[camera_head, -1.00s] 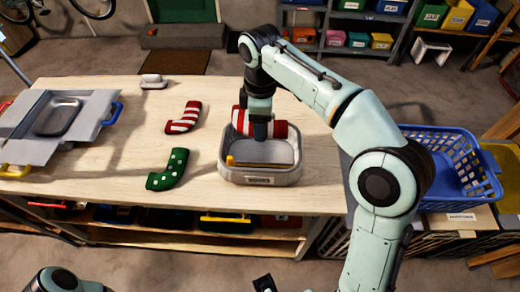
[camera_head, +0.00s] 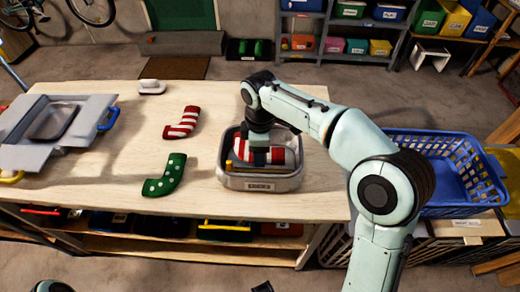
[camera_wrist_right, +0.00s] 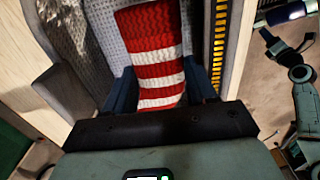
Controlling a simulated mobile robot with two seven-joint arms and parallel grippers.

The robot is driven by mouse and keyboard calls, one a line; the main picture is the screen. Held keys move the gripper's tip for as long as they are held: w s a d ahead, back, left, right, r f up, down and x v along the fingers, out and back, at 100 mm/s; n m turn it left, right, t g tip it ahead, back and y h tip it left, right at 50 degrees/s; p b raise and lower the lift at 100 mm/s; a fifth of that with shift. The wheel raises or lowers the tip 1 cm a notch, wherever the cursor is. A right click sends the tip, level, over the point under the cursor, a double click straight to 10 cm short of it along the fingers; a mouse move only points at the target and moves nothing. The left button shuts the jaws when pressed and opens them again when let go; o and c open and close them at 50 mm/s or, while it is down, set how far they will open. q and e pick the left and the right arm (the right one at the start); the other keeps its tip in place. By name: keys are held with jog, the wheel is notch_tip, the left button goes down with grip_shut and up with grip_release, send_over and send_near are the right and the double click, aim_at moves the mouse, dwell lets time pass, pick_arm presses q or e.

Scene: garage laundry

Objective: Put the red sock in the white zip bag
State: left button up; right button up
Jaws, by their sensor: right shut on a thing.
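A red-and-white striped sock (camera_head: 281,157) is held in my right gripper (camera_head: 257,153), down inside the opening of a pale grey-white open bag (camera_head: 262,182) with a label and a yellow zip edge. In the right wrist view the sock (camera_wrist_right: 150,58) lies between the two dark fingers of the right gripper (camera_wrist_right: 160,88). The mesh wall of the bag (camera_wrist_right: 68,30) is on the left and the yellow zip teeth on the right. Whether the sock touches the bag's floor is hidden. My left gripper (camera_wrist_right: 282,45) seems to show small at the right of the wrist view, jaws unclear.
Another red-striped sock (camera_head: 182,122) and a green dotted sock (camera_head: 165,175) lie on the wooden table (camera_head: 110,180) left of the bag. A small white object (camera_head: 152,87) lies behind them. A grey tray (camera_head: 55,120) is far left, a blue basket (camera_head: 440,165) right.

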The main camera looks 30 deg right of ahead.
jog(key=shift+f, duration=0.6)
jog(key=o, duration=0.8)
jog(key=shift+c, duration=0.2)
notch_tip(320, 180, up, 13)
jog(key=p, duration=0.3)
jog(key=shift+r, duration=0.15)
